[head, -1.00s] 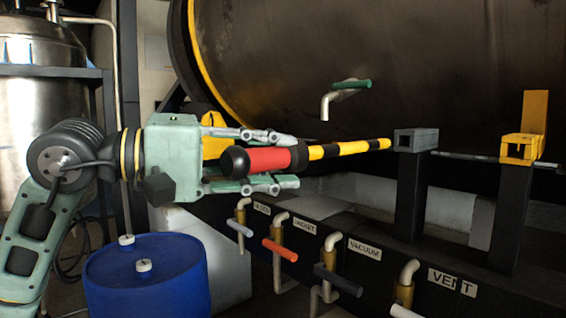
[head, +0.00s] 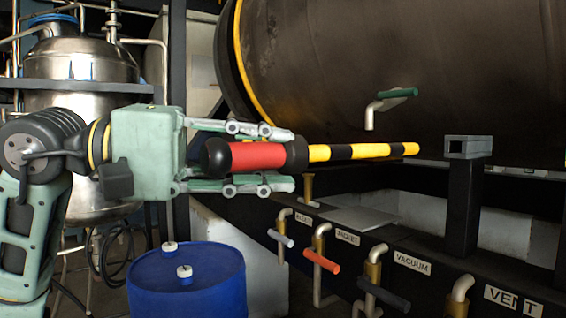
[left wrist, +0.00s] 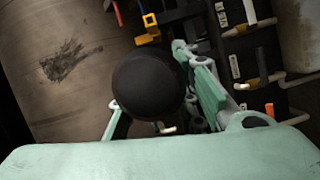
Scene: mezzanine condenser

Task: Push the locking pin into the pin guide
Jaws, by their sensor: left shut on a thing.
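The locking pin (head: 365,151) has a red handle with black ends and a yellow-and-black striped shaft. My left gripper (head: 290,160) is shut on its red handle and holds it roughly level, with the shaft pointing right. The pin guide (head: 467,146), a grey block with a square opening, sits on a black post to the right. In the head view a gap shows between the shaft's tip and the guide. In the left wrist view the pin's black end cap (left wrist: 148,85) hides the shaft and much of the grip. My right gripper is not in view.
A yellow bracket (left wrist: 150,22) shows in the left wrist view. A dark drum (head: 400,50) fills the background, with a green-handled tap (head: 395,96) above the shaft. Labelled valves, including an orange-handled one (head: 322,262), line the rail below. A blue barrel (head: 187,285) stands below my left gripper.

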